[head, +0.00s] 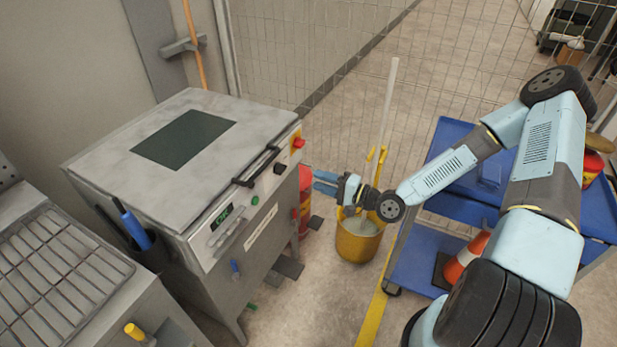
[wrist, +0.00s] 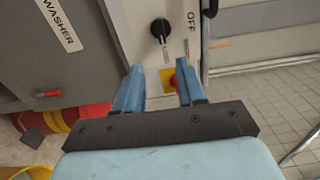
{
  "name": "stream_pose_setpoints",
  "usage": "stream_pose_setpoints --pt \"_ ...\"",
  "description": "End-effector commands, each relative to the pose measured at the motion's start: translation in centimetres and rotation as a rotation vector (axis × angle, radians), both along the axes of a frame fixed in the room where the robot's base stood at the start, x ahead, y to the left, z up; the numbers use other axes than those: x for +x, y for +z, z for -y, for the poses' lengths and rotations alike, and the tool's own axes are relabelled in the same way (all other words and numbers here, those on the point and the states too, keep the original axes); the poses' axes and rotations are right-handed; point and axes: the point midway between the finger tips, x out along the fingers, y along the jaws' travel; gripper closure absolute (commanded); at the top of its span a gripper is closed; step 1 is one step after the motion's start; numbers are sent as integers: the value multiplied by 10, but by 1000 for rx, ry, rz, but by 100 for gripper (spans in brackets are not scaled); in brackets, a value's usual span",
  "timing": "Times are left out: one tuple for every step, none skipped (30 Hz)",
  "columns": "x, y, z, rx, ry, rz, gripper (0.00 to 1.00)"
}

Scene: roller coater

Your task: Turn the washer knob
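The washer knob (wrist: 160,28) is a black knob with a light pointer line on the machine's pale panel, near the word OFF in the wrist view. The WASHER label (wrist: 60,24) is to its left. In the head view a black knob (head: 279,168) sits on the right end of the steel machine's front panel (head: 225,235). My gripper (wrist: 158,66) is open, its two blue fingers apart and empty. In the head view my gripper (head: 322,181) is in front of the panel's right end, apart from the knob. A red button on yellow (wrist: 172,79) shows between the fingers.
The red emergency button (head: 298,142) is near the knob. A yellow mop bucket (head: 358,240) stands on the floor under my arm. A blue cart (head: 420,262) is to the right, with an orange cone (head: 468,253). Wire fencing (head: 300,60) is behind.

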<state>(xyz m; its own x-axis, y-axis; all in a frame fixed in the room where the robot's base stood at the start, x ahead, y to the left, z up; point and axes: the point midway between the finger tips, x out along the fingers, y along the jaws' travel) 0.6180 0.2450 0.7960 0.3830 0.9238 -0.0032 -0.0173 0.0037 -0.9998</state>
Motion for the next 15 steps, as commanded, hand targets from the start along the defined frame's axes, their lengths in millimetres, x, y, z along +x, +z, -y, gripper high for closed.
stream_pose_setpoints --pt "-2 0 6 -1 -2 -1 61" --pt "-3 0 9 0 -2 0 61" --pt "-4 0 12 0 -1 0 61" --pt "-5 0 14 0 -2 -1 61" --pt "-5 0 16 0 -2 -1 61" --pt "-6 0 17 -1 -1 -1 61" --pt "-7 0 18 -1 -1 -1 61" --pt "-7 0 19 -1 0 -1 61" --pt "-8 0 19 -1 0 -1 61" --pt "-8 0 20 -1 0 -1 61" --pt "-8 0 20 -1 1 -1 61" --pt "-8 0 20 -1 1 -1 61" --pt "-8 0 20 -1 1 -1 61" --pt "-8 0 20 -1 1 -1 61" --pt "-8 0 20 -1 1 -1 61"
